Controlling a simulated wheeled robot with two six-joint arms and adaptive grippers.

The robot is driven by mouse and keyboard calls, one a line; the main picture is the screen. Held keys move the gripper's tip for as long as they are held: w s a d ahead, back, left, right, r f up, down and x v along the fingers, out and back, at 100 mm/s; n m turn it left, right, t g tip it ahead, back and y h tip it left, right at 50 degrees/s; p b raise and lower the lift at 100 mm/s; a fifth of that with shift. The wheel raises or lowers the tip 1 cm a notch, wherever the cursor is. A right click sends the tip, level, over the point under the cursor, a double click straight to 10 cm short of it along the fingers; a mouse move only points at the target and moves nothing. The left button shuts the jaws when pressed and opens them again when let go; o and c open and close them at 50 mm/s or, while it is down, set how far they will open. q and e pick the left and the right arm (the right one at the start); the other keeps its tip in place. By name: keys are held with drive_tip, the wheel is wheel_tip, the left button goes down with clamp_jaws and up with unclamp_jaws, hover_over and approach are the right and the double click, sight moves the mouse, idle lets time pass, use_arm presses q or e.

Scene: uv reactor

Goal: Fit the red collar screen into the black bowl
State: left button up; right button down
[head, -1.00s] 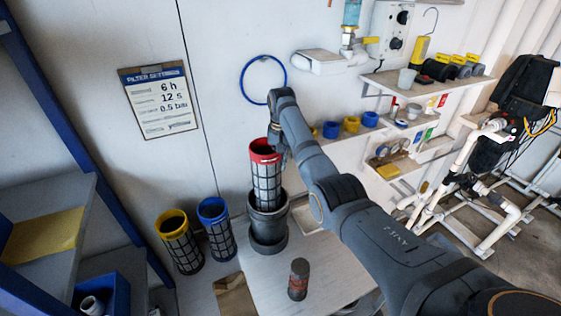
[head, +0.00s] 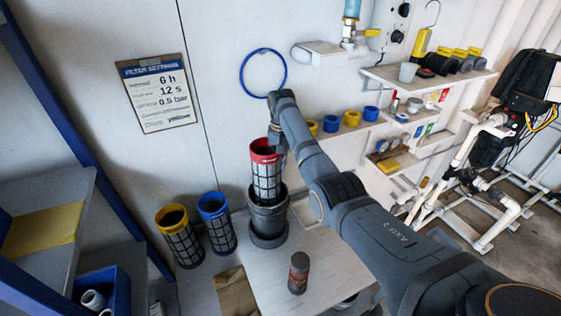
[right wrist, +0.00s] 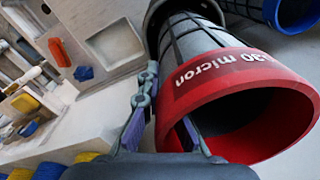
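The red collar screen (head: 265,152) stands nearly upright with its lower part inside the mouth of the black bowl (head: 268,238) on the table. Its red collar and much of its grey mesh body show above the bowl's rim; its lower end is hidden. My right gripper (head: 276,142) is at the right side of the collar. In the right wrist view, that gripper (right wrist: 168,118) has one finger inside the red collar (right wrist: 245,72) and one outside, with the collar wall between them. My left gripper is not in view.
A yellow-collared screen (head: 180,238) and a blue-collared screen (head: 217,225) stand left of the bowl. A dark cylinder with a reddish band (head: 298,273) stands in front. Wall shelves (head: 430,78) hold fittings behind my right arm. A settings sign (head: 157,93) hangs left.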

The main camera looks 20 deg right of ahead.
drive_tip(key=shift+f+b, duration=0.6)
drive_tip(key=shift+f, duration=1.4)
drive_tip(key=shift+f+b, duration=0.65)
drive_tip(key=shift+f, duration=0.85)
drive_tip(key=shift+f+b, duration=1.7)
drive_tip(key=shift+f, duration=1.1)
drive_tip(key=shift+f+b, duration=1.85)
drive_tip(key=shift+f, duration=0.75)
drive_tip(key=c, duration=2)
unclamp_jaws()
drive_tip(key=o, duration=0.6)
drive_tip(key=shift+c, duration=0.2)
